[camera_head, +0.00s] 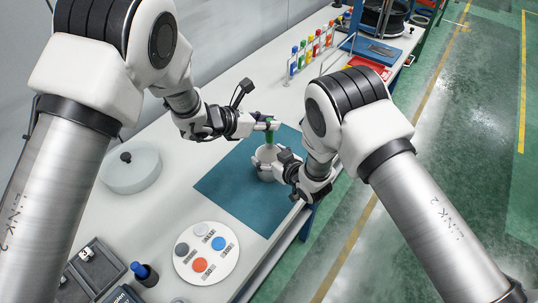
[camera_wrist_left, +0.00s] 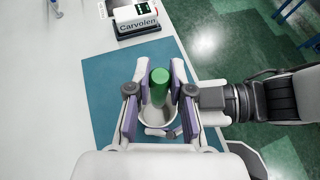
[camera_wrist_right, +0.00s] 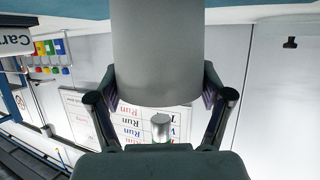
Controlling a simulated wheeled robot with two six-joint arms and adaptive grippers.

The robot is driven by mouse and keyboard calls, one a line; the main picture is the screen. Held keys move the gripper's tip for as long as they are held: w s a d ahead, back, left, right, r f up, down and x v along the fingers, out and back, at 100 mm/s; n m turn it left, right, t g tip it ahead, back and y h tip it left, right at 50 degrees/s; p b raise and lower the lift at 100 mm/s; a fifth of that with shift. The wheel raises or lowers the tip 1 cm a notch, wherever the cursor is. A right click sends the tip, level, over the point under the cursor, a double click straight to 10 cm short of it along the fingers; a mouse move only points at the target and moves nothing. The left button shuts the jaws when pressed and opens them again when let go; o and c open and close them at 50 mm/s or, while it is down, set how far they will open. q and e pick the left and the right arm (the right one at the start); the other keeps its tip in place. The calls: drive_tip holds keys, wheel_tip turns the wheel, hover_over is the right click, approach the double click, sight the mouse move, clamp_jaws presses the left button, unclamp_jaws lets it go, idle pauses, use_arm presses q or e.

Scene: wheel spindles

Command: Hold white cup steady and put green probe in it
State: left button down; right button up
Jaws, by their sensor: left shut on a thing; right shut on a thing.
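The white cup (camera_head: 263,158) stands upright on the blue mat (camera_head: 228,187). My right gripper (camera_head: 283,164) is shut around its side from the right; the cup's wall (camera_wrist_right: 160,50) fills the right wrist view between the fingers, upside down. My left gripper (camera_head: 271,125) is shut on the green probe (camera_head: 269,137) and holds it upright over the cup's mouth. In the left wrist view the probe (camera_wrist_left: 159,88) shows between the fingers, with the cup's rim (camera_wrist_left: 146,113) around and below it. I cannot tell whether the probe's lower end is inside the cup.
A disc with coloured circles (camera_head: 206,253) lies in front of the mat. A round white container (camera_head: 130,168) stands left. A rack of coloured bottles (camera_head: 312,48) and a red tray (camera_head: 370,66) are at the back. The table's right edge is close to the mat.

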sight(268, 147)
use_arm(q)
drive_tip(key=shift+f, duration=2.15)
use_arm(e)
drive_tip(key=shift+f, duration=0.1)
use_arm(q)
drive_tip(key=c, duration=1)
unclamp_jaws()
drive_tip(key=shift+o, duration=0.2)
drive_tip(key=v, duration=1.2)
drive_tip(key=shift+s, duration=0.1)
use_arm(e)
drive_tip(key=o, duration=1.1)
drive_tip(key=shift+c, duration=0.2)
